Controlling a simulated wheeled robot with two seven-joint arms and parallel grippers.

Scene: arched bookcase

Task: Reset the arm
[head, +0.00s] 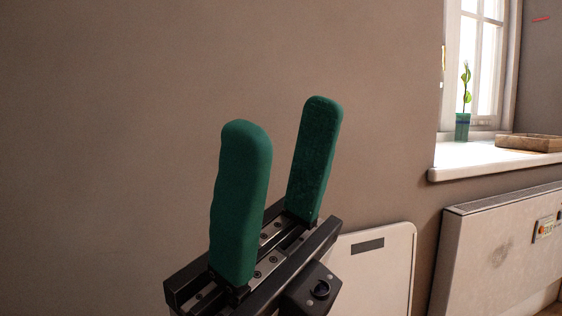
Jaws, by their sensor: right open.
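My right gripper (278,165) stands in the middle of the head view. Its two green padded fingers point upward and are spread apart, with nothing between them. Its dark metal base (270,262) shows below the fingers. My left gripper is not in the head view. No bookcase shows in this view.
A plain brown wall (110,120) fills the left and centre. At the right are a window (485,60), a white sill (480,162) with a potted plant (462,126) and a wooden tray (530,143), and a radiator (490,245) below. A white panel (385,275) stands behind my gripper.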

